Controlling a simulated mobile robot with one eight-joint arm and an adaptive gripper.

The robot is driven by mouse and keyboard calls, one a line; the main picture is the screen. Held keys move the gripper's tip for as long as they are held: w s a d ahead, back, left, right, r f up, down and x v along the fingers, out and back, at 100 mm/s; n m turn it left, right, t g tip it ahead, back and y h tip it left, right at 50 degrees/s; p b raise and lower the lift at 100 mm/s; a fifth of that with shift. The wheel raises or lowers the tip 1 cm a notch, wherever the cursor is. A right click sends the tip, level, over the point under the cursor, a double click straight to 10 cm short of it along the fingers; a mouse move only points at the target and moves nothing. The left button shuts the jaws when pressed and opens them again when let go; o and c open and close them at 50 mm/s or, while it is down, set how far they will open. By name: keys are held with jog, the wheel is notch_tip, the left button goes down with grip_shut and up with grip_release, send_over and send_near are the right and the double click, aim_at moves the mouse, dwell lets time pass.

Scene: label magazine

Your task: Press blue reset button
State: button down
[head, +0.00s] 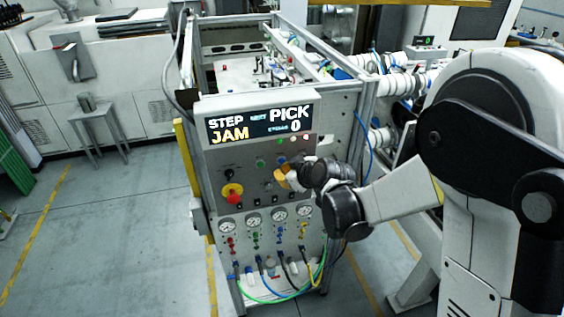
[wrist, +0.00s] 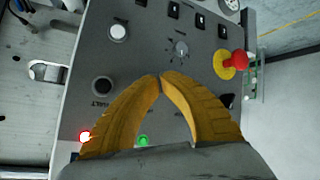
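The control panel (head: 215,155) has a small blue button (head: 282,160) below its lamps in the head view, just above my gripper's yellow fingers. My gripper (head: 279,176) is in front of the panel. In the wrist view, the fingertips of my gripper (wrist: 161,75) come together with nothing seen between them. I make out no blue button in the wrist view; my fingers cover part of the panel there. I cannot tell whether the fingertips touch the panel.
A red emergency stop (head: 232,193) on a yellow ring sits at the panel's left. The display (head: 259,122) reads STEP, PICK, JAM and 0. Gauges (head: 252,218) and hoses are below. A dark round button (wrist: 102,86) and a white button (wrist: 118,32) are left of my fingers.

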jog(key=shift+w, duration=0.15)
jog(key=shift+w+a, duration=0.15)
jog(key=shift+w, duration=0.1)
jog(key=shift+w+a+b, duration=0.1)
jog(key=shift+w+b, duration=0.3)
dwell(0.9)
jog(key=shift+s, duration=0.15)
jog(key=shift+s+d, duration=0.25)
jog(key=shift+s, duration=0.4)
jog(key=s, duration=0.2)
jog(key=s+d+b, duration=0.1)
jog(key=s, duration=0.1)
jog(key=shift+s+d, duration=0.2)
jog(key=shift+s, duration=0.2)
dwell(0.7)
